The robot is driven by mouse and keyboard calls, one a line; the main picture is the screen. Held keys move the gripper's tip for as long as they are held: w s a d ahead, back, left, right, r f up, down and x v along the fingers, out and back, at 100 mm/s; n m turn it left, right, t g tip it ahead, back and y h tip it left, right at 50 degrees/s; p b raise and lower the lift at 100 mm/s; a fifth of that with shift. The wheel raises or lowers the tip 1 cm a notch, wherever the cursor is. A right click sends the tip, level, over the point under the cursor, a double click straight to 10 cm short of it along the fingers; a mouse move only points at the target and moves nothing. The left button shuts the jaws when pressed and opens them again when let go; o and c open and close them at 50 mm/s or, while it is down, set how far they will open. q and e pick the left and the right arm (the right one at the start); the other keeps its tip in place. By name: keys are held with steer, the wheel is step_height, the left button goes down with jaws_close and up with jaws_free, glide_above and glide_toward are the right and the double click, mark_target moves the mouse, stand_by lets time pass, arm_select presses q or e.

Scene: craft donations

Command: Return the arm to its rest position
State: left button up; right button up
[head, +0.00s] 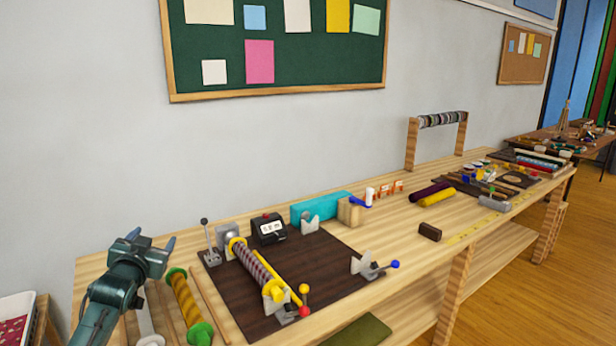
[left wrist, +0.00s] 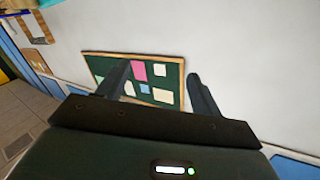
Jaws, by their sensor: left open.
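My left gripper (head: 152,243) is raised over the left end of the wooden workbench, in front of the wall. It is open, with nothing between its fingers. In the left wrist view its two dark fingers (left wrist: 160,88) stand wide apart, with the green pin board and pale wall beyond them. My left arm comes up from the lower left of the head view. My right gripper does not show in either view.
The wooden workbench (head: 400,262) bears a dark brown mat (head: 325,262) with a striped roller (head: 258,268). A yellow-and-green spool (head: 186,305) lies beside my left arm. A teal block (head: 322,208) and a small black counter (head: 268,228) stand behind. The pin board (left wrist: 176,65) hangs above.

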arm_select(q)
steer(key=s+d+f+m+g+h, duration=0.1)
steer(key=s+d+f, duration=0.35)
steer(key=f, duration=0.25)
steer(key=s+d+f+g+h, duration=0.1)
steer(key=s+d+f, duration=0.3)
steer(key=s+f, duration=0.3)
steer(key=s+d+f+g+h, duration=0.1)
steer(key=s+d+f, duration=0.3)
steer(key=s, duration=0.5)
steer(key=s+d+f+g+h, duration=0.1)
steer(key=s+d+f, duration=0.3)
steer(key=s, duration=0.5)
steer(key=s+d+f+g+h, duration=0.1)
steer(key=s+d+f, duration=0.3)
steer(key=s, duration=0.5)
steer(key=shift+s+d+n+g, duration=0.3)
steer(key=shift+s+d+g, duration=0.1)
steer(key=shift+g, duration=0.5)
steer(key=shift+f, duration=0.1)
